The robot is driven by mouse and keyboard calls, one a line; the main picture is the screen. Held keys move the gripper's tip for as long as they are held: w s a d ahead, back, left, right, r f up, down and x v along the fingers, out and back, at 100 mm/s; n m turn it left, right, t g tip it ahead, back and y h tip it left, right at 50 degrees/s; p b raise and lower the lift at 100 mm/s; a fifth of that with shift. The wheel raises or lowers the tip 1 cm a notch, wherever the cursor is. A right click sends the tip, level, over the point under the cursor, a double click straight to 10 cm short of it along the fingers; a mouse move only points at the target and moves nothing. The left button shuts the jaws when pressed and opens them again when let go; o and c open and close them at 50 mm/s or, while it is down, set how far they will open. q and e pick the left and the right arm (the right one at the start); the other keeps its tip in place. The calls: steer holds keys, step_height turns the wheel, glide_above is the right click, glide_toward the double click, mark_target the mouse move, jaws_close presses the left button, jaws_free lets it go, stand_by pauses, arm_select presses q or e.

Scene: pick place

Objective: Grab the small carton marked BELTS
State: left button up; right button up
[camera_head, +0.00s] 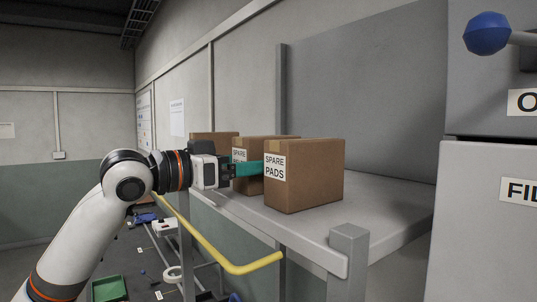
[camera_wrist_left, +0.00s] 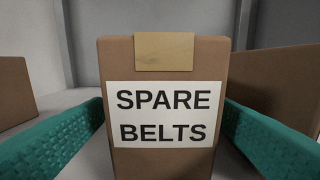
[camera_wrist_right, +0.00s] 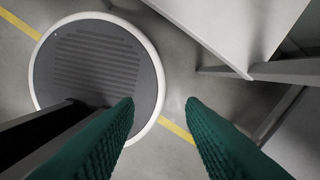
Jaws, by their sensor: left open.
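The brown carton labelled SPARE BELTS (camera_wrist_left: 165,60) stands upright, close and centred in the left wrist view. In the head view it appears to be the middle carton (camera_head: 257,148), its label partly hidden by my gripper. My left gripper (camera_head: 262,165) is open, its teal fingers (camera_wrist_left: 164,108) on either side of the carton. A narrow gap shows on each side; contact cannot be told. My right gripper (camera_wrist_right: 160,103) is open and empty above the floor, seen only in the right wrist view.
A SPARE PADS carton (camera_head: 315,180) stands close on the near side, and another carton (camera_head: 212,139) on the far side. All stand on a grey shelf (camera_head: 385,205) with a yellow rail (camera_head: 215,252) in front. Grey cabinets (camera_head: 490,220) stand at right.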

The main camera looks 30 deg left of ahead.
arm_select(q)
steer(key=p+x, duration=0.2)
steer(key=x, duration=0.1)
steer(key=shift+w+d+r, duration=0.15)
steer(key=shift+w+d, duration=0.05)
steer(key=shift+w+d+p, duration=0.15)
steer(key=shift+w+p, duration=0.15)
steer(key=shift+w, duration=0.05)
steer(key=shift+c, duration=0.4)
arm_select(e)
steer(key=r, duration=0.2)
steer(key=w+d+r, duration=0.1)
steer(key=shift+r, duration=0.15)
arm_select(q)
steer(key=c, duration=1.1)
arm_select(e)
steer(key=shift+s, duration=0.15)
